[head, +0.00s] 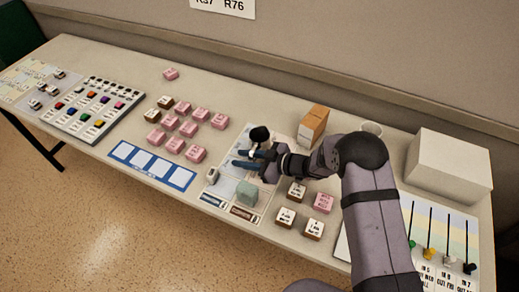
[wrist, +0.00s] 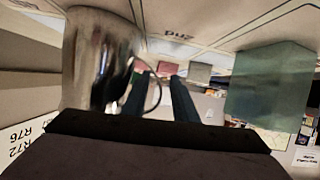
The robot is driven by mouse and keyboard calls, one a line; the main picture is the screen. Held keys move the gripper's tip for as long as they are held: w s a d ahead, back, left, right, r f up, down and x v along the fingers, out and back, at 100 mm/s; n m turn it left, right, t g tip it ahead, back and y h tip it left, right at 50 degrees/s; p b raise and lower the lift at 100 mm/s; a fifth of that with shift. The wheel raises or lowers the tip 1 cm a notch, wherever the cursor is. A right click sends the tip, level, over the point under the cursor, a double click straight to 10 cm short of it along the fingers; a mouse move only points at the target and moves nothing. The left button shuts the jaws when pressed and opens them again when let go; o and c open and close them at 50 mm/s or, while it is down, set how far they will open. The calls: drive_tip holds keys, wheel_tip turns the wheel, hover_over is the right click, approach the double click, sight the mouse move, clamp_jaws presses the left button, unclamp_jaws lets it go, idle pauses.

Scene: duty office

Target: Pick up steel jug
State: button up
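The steel jug (wrist: 92,55) is large and shiny at the left of the wrist view, with a thin dark handle (wrist: 157,92) on its right side. In the head view only a dark rounded top (head: 259,134), apparently the jug's, shows just behind my gripper; the arm hides most of the rest. My gripper (head: 243,159) is low over the printed sheet, its blue fingers apart. In the wrist view the fingers (wrist: 161,97) are also apart, and part of the handle shows between them. I cannot tell whether they touch it.
A pale green block (head: 246,194) stands just in front of my gripper. A tan box (head: 313,122), a white cup (head: 373,128) and a large white box (head: 449,158) stand behind.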

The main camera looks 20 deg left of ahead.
drive_tip(key=shift+a+f, duration=0.3)
drive_tip(key=shift+a, duration=0.3)
clamp_jaws()
drive_tip(key=shift+w+r, duration=0.1)
drive_tip(key=shift+r, duration=0.1)
idle(0.8)
